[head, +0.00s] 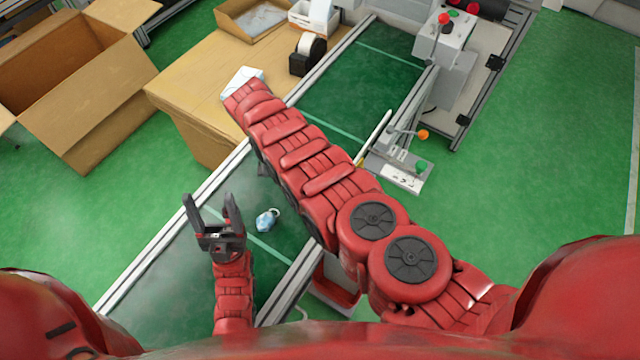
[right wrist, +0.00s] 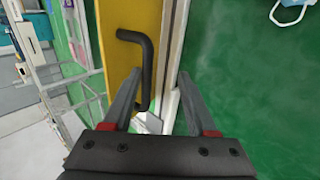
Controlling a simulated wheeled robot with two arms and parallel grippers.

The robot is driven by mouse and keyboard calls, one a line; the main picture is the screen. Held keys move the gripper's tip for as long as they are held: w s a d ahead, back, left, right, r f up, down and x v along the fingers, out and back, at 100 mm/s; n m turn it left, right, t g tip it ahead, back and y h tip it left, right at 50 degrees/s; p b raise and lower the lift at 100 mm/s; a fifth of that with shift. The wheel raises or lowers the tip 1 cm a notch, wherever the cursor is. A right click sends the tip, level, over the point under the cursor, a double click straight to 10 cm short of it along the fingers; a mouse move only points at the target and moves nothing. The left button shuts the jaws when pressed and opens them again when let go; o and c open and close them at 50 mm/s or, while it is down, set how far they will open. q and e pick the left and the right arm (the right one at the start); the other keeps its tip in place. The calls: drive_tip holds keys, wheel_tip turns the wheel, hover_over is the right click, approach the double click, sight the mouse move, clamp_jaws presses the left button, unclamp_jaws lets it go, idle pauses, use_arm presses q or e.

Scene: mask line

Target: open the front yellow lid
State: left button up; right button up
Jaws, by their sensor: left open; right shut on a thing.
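The yellow lid (right wrist: 122,35) stands in the left-middle of the right wrist view, seen close up. A black bent handle (right wrist: 147,62) is mounted on it. I cannot make out the lid there. My left gripper (head: 209,197) is open and empty above the lower left part of the belt.
A pale blue mask (head: 267,219) lies on the green conveyor belt (head: 330,98). An open cardboard box (head: 70,85) stands at left. A brown table (head: 195,100) carries a black tape dispenser (head: 307,55). A grey machine with coloured knobs (head: 448,60) stands right of the belt.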

drive_tip(key=shift+r, duration=0.1)
idle(0.3)
